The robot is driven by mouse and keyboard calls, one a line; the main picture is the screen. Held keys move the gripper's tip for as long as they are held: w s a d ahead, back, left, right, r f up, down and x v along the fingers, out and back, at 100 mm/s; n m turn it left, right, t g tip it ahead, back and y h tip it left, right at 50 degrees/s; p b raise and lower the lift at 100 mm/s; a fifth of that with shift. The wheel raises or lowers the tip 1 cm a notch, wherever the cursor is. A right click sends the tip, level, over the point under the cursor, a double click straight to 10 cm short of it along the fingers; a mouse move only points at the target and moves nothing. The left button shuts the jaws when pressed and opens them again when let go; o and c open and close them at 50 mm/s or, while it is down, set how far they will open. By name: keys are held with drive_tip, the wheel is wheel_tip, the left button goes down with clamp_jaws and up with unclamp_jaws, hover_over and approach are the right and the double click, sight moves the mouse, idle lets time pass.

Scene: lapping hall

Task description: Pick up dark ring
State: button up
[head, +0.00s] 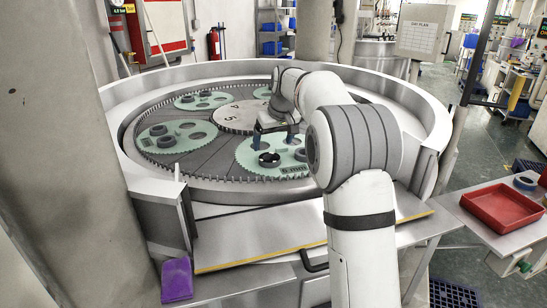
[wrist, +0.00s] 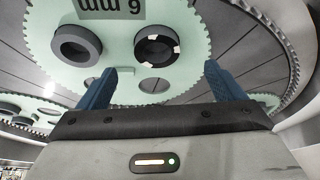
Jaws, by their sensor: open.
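The dark ring (wrist: 157,45) is black with pale patches on its rim. It lies flat on a pale green toothed carrier marked "6 mm" (wrist: 125,12). In the head view the dark ring (head: 269,160) is at the near side of that carrier. A greyer ring (wrist: 77,43) lies on the same carrier, to the left of the dark ring in the wrist view. My gripper (wrist: 160,69) is open and empty, with its blue fingers apart. The dark ring appears beyond the fingertips, between their lines. In the head view my gripper (head: 273,142) is just behind the ring.
Other green carriers with grey rings (head: 166,141) sit around the numbered centre disc (head: 238,116). A raised metal rim (head: 120,95) encloses the plate. A purple block (head: 177,280) stands at front left. A red tray (head: 503,208) is on a side table at right.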

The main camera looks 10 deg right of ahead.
sight(270, 155)
drive_tip(key=x, duration=0.2)
drive_tip(key=p+x, duration=0.1)
drive_tip(key=x, duration=0.2)
drive_tip(key=p+x, duration=0.1)
drive_tip(key=x, duration=0.2)
drive_tip(key=shift+w+d+r, duration=0.1)
drive_tip(key=shift+w+d, duration=0.05)
drive_tip(key=shift+w, duration=0.2)
drive_tip(key=c, duration=1.2)
